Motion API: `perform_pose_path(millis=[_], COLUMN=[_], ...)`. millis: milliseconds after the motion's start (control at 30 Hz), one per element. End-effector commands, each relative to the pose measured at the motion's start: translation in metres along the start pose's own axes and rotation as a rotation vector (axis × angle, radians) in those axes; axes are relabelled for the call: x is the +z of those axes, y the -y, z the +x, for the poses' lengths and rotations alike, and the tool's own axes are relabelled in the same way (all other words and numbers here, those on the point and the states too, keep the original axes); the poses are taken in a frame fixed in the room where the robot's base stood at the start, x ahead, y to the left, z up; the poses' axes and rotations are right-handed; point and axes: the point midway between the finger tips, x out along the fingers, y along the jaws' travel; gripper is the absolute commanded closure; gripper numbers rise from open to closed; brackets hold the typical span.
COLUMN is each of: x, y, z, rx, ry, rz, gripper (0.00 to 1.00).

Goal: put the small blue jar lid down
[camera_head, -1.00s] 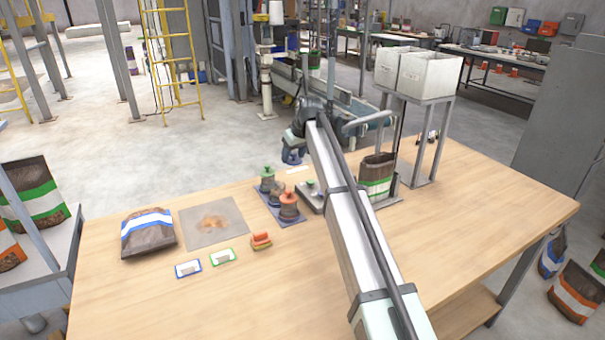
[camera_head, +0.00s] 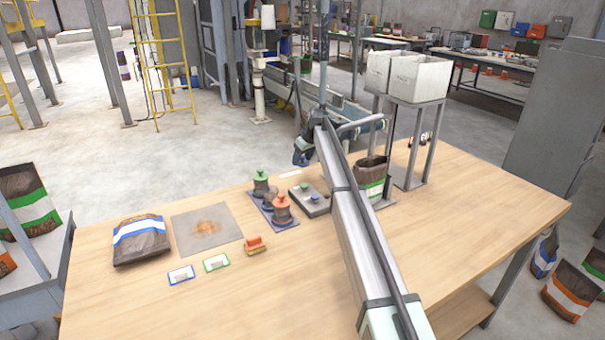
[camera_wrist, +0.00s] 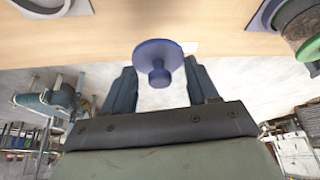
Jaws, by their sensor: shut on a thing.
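The small blue jar lid (camera_wrist: 157,52) shows in the wrist view as a round disc with a knob toward my gripper. My gripper (camera_wrist: 160,82) is shut on it, with one finger on each side of the knob. The lid appears held clear of the wooden table. In the head view my gripper (camera_head: 303,155) is at the table's far edge, beyond the jars; the lid is too small to make out there. A blue mat (camera_head: 285,223) bears a green-lidded jar (camera_head: 260,187), an orange-lidded jar (camera_head: 282,211) and a darker jar between them.
A grey button box (camera_head: 317,208) stands right of the mat. A brown bag (camera_head: 371,181) and a stand with white bins (camera_head: 408,76) are farther right. A grey sheet (camera_head: 207,242), a blue-striped bag (camera_head: 141,252) and small cards lie left. The table's front right is clear.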

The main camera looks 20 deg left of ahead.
Motion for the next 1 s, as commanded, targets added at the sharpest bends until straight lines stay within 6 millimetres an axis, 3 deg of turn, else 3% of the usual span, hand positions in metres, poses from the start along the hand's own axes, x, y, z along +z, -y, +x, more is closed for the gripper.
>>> perform_pose_path(millis=[100,533,967,1000], x=[0.008,0.025,0.027,0.027], y=[0.001,0.001,0.0,0.0], z=[0.018,0.055,0.061,0.061], rx=[-0.001,-0.001,0.001,0.001], ry=[0.001,0.001,-0.001,-0.001], rz=[0.001,0.001,0.001,0.001], gripper=[0.7,0.7,0.7,0.4])
